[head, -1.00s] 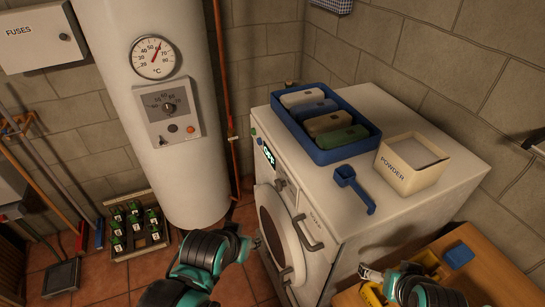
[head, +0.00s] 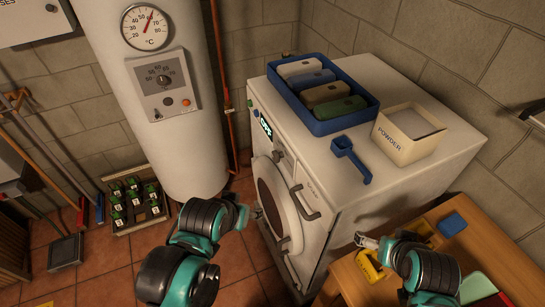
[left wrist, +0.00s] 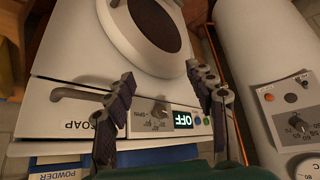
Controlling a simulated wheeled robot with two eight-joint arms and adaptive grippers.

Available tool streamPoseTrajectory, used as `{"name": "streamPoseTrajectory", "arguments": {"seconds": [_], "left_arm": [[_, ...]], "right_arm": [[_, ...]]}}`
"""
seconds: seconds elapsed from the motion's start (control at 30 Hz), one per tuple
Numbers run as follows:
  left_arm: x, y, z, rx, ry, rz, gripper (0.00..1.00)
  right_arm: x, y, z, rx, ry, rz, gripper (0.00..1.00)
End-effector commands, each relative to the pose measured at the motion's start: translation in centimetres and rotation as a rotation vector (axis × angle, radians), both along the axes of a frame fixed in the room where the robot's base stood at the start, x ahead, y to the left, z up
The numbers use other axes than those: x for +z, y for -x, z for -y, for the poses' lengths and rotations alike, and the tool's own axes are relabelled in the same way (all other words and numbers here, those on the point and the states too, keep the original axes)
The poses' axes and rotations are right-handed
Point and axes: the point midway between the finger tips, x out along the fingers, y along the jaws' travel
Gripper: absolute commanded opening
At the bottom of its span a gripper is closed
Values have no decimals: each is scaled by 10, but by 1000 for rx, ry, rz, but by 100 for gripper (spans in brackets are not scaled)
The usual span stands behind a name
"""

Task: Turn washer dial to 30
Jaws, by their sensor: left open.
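The white washer (head: 335,185) stands at the centre right in the head view. Its display (left wrist: 183,120) reads OFF in the left wrist view. The washer dial (left wrist: 159,110), a grey knob with small printed marks, sits beside the display; I cannot read its setting. My left gripper (left wrist: 163,92) is open, its fingers on either side of the dial and display in that view, with nothing between them. In the head view the left gripper (head: 256,213) is in front of the washer door. My right gripper (head: 367,241) is above the wooden bench; its jaws are too small to judge.
A blue tray (head: 316,128) of several blocks, a blue scoop (head: 350,158) and a powder box (head: 403,152) stand on the washer. The boiler (head: 190,120), with its own knob (left wrist: 297,122), is beside it. The wooden bench (head: 482,258) is at lower right.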

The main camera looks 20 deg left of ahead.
Motion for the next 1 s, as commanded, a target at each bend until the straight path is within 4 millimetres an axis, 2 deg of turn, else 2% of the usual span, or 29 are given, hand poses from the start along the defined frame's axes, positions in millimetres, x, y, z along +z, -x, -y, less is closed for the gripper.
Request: {"name": "streamPoseTrajectory", "arguments": {"seconds": [0.17,0.4,0.6,0.8,0.9,1.0], "left_arm": [[-3,-21,5,258,283,-73,56],[-4,-84,11,867,986,-314,56],[2,-136,-8,1269,1513,-599,56],[10,-160,-32,1459,1813,-846,56],[11,-164,-37,1491,1868,-908,56],[9,-169,-33,1499,1885,-929,56]], "right_arm": [[-2,0,0,0,0,0,97],[-6,0,0,0,0,0,97],[-9,0,0,0,0,0,97],[-11,0,0,0,0,0,97],[-12,0,0,0,0,0,97],[-14,0,0,0,0,0,97]]}}
